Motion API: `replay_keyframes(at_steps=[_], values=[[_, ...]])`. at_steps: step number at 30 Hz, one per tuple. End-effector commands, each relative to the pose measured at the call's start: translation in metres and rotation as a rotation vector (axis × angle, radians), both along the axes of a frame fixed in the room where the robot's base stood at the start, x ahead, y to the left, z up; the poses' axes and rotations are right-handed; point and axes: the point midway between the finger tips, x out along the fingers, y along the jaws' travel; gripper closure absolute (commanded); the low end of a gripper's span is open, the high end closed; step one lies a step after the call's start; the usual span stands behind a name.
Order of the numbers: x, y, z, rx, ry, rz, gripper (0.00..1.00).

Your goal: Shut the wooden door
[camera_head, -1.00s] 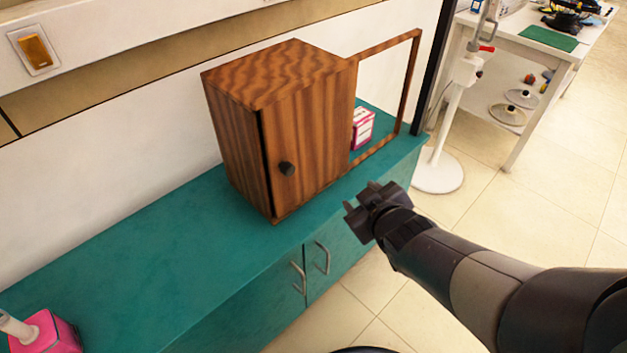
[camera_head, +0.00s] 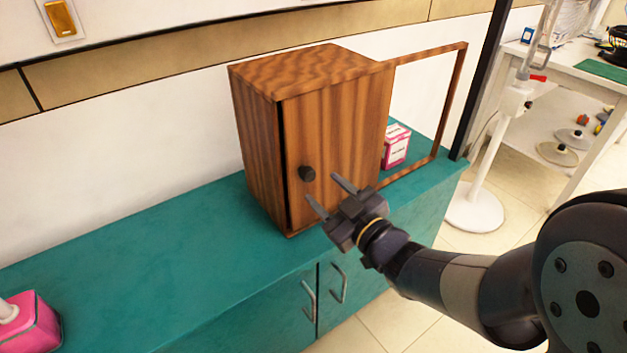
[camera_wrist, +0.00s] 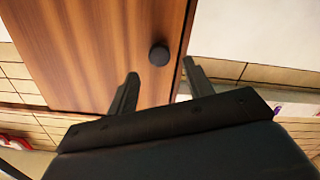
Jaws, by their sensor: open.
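A wooden cabinet (camera_head: 262,150) stands on the teal counter. Its solid wooden door (camera_head: 340,140) has a dark round knob (camera_head: 307,173) near the left edge. A narrow dark gap runs along that edge, so the door looks slightly ajar. My gripper (camera_head: 326,193) is open and empty in front of the door, just below and right of the knob in the head view. In the wrist view the door (camera_wrist: 95,50) fills the upper left, and the knob (camera_wrist: 159,55) shows between the open fingers (camera_wrist: 160,75). I cannot tell whether the fingers touch the door.
An empty wooden frame (camera_head: 458,85) sticks out at the cabinet's right, with a pink and white box (camera_head: 396,147) behind it. A pink bottle (camera_head: 28,322) stands at the counter's left front. The teal counter (camera_head: 150,245) left of the cabinet is mostly clear. A white stand (camera_head: 480,205) is on the right.

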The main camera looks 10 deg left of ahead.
Motion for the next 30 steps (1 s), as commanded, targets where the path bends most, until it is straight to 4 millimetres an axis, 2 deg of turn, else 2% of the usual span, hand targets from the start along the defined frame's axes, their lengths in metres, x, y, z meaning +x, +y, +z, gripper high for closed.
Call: replay_keyframes(at_steps=[3, 9, 21, 30], values=[[0.015, 0.018, -0.002, 0.0, 0.0, 0.002, 0.51], [0.031, 0.036, -0.001, -0.001, 0.002, -0.001, 0.51], [0.036, 0.042, 0.0, 0.0, 0.001, -0.003, 0.51], [0.036, 0.042, 0.0, 0.0, 0.001, -0.003, 0.76]])
